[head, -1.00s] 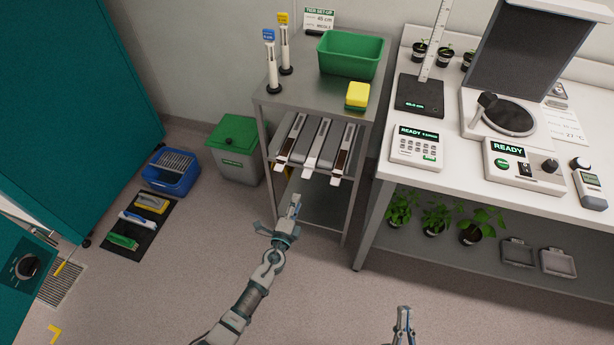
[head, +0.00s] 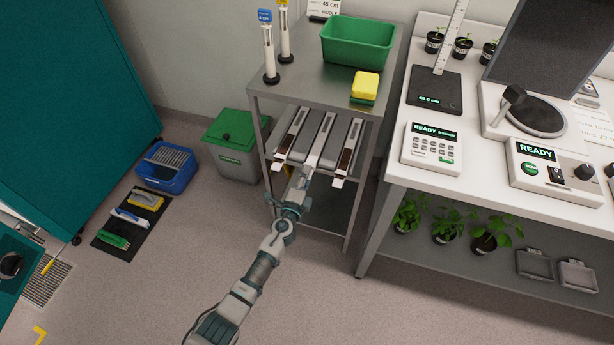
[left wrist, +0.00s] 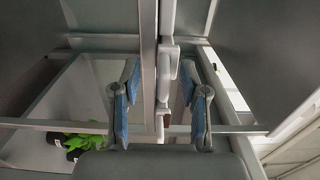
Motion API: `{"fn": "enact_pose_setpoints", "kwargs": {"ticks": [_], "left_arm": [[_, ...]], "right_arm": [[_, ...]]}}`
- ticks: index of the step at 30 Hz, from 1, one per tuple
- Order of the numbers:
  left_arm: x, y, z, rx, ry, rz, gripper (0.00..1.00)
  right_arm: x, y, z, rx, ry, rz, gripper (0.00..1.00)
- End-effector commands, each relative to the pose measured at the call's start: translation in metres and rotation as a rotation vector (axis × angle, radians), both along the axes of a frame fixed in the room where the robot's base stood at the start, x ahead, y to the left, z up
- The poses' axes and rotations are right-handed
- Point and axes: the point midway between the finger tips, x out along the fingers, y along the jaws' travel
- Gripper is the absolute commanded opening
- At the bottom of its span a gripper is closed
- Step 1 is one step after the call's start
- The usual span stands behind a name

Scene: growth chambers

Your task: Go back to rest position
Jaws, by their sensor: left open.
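My left gripper (head: 299,184) is open in front of the metal cart, overlapping the lower ends of the long trays in the head view. In the left wrist view, its two blue-padded fingers (left wrist: 161,72) stand apart. A pale upright bar with blocky ends (left wrist: 166,75) shows between or beyond them. I cannot tell whether either finger touches it. The long trays (head: 316,140) lie side by side under the cart top. My right gripper is out of view.
The metal cart (head: 310,88) carries a green bin (head: 357,42) and a yellow sponge (head: 366,84). A white bench (head: 466,165) stands at the right. A green-lidded bin (head: 234,140) and a blue tub (head: 167,176) stand on the floor left. The front floor is clear.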

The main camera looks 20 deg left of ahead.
Motion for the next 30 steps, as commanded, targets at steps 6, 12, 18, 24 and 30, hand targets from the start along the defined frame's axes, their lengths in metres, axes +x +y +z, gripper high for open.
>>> {"fn": "enact_pose_setpoints", "kwargs": {"ticks": [6,12,18,24,30], "left_arm": [[0.0,-0.0002,0.0009,0.0,-0.001,0.0,0.44],[-0.0019,-0.0002,0.0037,0.0,-0.002,-0.001,0.44],[-0.0025,-0.0002,0.003,0.0,0.0,0.0,0.44],[-0.0024,-0.0002,0.0028,0.0,0.0,0.0,0.0],[-0.0025,-0.0002,0.0025,0.0,0.0,0.0,0.0]], "right_arm": [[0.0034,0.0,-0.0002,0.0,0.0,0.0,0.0],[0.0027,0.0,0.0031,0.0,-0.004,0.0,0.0],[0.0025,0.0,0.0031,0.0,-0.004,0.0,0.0],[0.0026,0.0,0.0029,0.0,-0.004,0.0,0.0],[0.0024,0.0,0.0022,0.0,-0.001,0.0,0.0]]}}
